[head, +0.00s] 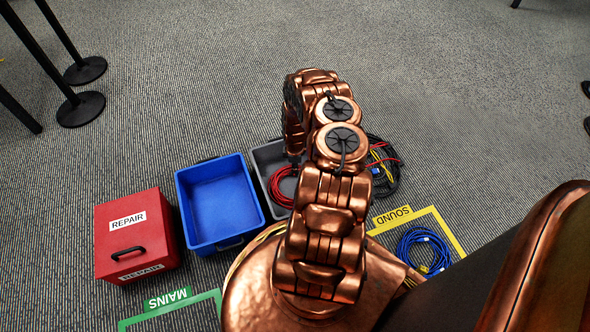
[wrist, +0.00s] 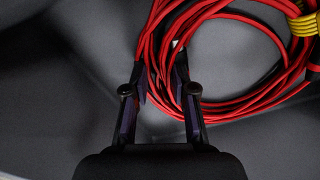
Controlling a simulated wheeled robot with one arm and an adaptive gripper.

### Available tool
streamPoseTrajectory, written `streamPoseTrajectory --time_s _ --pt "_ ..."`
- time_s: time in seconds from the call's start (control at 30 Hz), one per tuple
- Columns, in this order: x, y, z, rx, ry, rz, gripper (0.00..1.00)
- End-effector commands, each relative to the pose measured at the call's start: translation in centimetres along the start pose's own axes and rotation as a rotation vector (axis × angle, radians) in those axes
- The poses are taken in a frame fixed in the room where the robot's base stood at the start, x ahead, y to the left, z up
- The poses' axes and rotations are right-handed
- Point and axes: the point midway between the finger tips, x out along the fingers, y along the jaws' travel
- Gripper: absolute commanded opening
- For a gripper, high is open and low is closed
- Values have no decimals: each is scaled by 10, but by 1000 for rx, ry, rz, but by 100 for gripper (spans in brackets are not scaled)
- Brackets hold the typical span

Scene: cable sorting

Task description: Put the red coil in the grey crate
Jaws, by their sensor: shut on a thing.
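The red coil (wrist: 215,30) is a bundle of red cable with a yellow tie (wrist: 305,22) at the right of the wrist view. My gripper (wrist: 162,82) is shut on strands at the coil's left side. In the head view the red coil (head: 281,187) shows within the outline of the grey crate (head: 267,157), to the left of my arm. Grey walls and floor surround the coil in the wrist view. I cannot tell whether the coil touches the crate floor. My arm hides the gripper and part of the crate in the head view.
A blue crate (head: 188,199), which looks empty, stands left of the grey crate. A red box (head: 112,230) marked REPAIR is farther left. Mixed cables (head: 384,163) lie right of my arm. A blue coil (head: 432,250) lies in the yellow SOUND frame (head: 441,220). Posts (head: 80,107) stand far left.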

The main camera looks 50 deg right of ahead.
Motion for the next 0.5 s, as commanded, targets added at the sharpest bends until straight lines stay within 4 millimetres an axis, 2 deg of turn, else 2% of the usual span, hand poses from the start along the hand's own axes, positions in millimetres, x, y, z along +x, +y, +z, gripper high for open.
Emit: streamPoseTrajectory --time_s 0.33,0.37,0.5 --pt "4 0 0 0 0 0 0" --pt "4 0 0 0 0 0 28" --pt "4 0 0 0 0 1 42"
